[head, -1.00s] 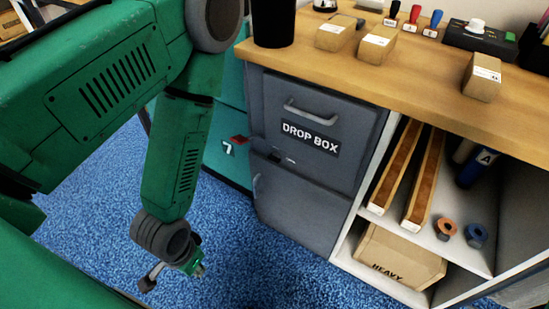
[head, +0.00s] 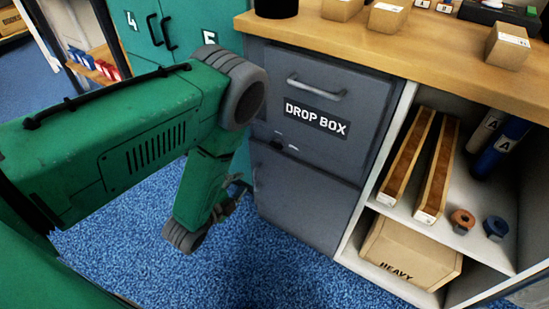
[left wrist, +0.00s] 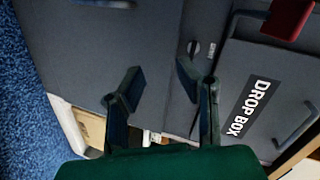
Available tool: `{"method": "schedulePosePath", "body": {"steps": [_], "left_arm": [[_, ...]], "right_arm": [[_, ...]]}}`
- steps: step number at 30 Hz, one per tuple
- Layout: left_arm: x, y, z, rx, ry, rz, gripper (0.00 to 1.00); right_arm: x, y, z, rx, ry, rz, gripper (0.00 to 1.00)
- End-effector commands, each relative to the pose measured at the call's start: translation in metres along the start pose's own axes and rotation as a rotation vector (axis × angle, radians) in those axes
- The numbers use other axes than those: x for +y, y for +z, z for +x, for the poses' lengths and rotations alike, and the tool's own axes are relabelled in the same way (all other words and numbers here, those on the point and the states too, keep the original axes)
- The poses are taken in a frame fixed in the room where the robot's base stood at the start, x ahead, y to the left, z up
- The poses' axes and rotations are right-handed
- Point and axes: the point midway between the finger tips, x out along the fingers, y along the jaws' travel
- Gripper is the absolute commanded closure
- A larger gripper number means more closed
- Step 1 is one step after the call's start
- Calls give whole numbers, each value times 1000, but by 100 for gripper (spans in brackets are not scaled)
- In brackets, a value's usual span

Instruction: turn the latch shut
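The grey drop box cabinet (head: 318,170) stands under the wooden counter, its upper front labelled DROP BOX. A small dark latch (head: 279,144) sits at the seam between the upper and lower fronts, with a small pale fitting beside it. In the left wrist view the latch area (left wrist: 193,48) shows just beyond the fingers; its exact turn is too small to tell. My left gripper (head: 240,188) is left of the lower front, partly hidden by my arm. In the left wrist view its fingers (left wrist: 160,82) are apart, with nothing between them. My right gripper is out of view.
A red block (left wrist: 287,18) projects near the drop box in the left wrist view. Right of the cabinet, an open shelf (head: 400,212) holds long wooden trays, rolls and a HEAVY carton (head: 408,252). Green lockers (head: 160,30) stand behind my left arm. Blue floor lies below.

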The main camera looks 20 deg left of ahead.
Motion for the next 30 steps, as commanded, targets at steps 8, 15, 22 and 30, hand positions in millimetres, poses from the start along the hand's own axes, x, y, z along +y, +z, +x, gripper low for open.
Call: {"method": "schedulePosePath", "body": {"steps": [8, 15, 22, 30], "left_arm": [[-16, -18, 18, 139, -281, 304, 71], [-26, -25, 48, 141, -293, 312, 71], [-37, -34, 95, 142, -291, 309, 71], [-48, -41, 136, 140, -288, 310, 71]], "right_arm": [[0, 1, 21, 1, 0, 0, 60], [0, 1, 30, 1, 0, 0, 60], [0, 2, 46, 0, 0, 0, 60], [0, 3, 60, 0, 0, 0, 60]]}}
